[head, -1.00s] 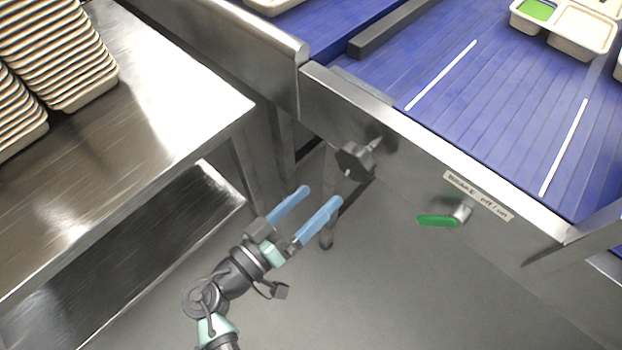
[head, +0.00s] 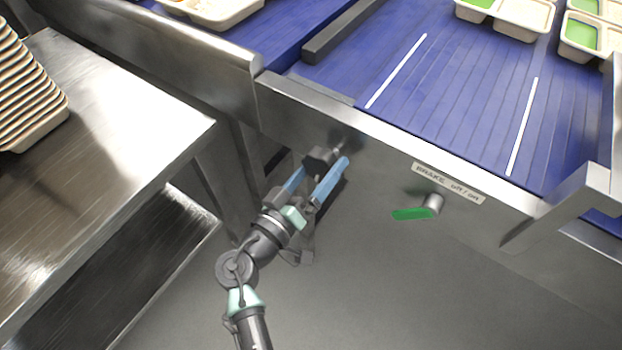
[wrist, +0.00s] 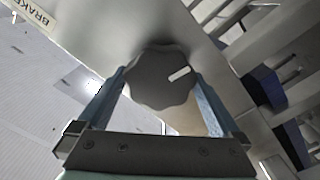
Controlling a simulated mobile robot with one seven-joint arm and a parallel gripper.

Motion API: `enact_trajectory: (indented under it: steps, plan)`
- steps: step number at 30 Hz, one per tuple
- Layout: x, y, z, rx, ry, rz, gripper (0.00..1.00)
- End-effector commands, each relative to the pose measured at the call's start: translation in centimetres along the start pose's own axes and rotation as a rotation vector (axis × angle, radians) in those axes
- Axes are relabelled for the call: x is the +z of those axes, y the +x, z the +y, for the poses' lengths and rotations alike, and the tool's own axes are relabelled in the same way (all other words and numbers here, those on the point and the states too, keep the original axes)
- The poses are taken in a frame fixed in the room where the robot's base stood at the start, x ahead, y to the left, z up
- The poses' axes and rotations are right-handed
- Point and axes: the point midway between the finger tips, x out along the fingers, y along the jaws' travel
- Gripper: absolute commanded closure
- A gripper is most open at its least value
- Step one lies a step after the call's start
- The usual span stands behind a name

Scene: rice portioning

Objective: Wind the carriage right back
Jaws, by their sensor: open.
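A dark grey lobed knob (head: 319,158) sticks out on a short shaft from the steel side panel of the conveyor. In the wrist view the knob (wrist: 160,78) faces me, with a white mark on its face towards the right. My gripper (head: 325,168) is open, with its blue fingers on either side of the knob. Whether the fingers touch it I cannot tell. A green brake lever (head: 411,214) sits to the right, pointing left, below a label (head: 448,183) reading "BRAKE off/on". I cannot tell which part is the carriage.
A dark bar (head: 340,32) lies across the blue belt (head: 455,105), which has white lines. Trays (head: 508,14) with compartments stand on the belt. A steel table (head: 100,150) with stacked trays (head: 32,105) is at the left. The floor below the panel is clear.

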Motion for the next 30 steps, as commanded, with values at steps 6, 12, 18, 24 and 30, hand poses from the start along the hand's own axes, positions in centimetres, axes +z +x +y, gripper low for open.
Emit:
enact_trajectory:
  steps: [6,12,18,24,30]
  plan:
    - [0.20,0.28,0.26,0.005,0.003,-0.007,0.11]
    - [0.23,0.26,0.28,0.006,0.003,-0.007,0.47]
    - [0.48,0.25,0.13,0.008,0.034,-0.007,0.49]
    - [0.61,0.21,0.01,0.008,0.129,-0.007,0.49]
    - [0.65,0.20,0.00,0.008,0.220,-0.008,0.49]
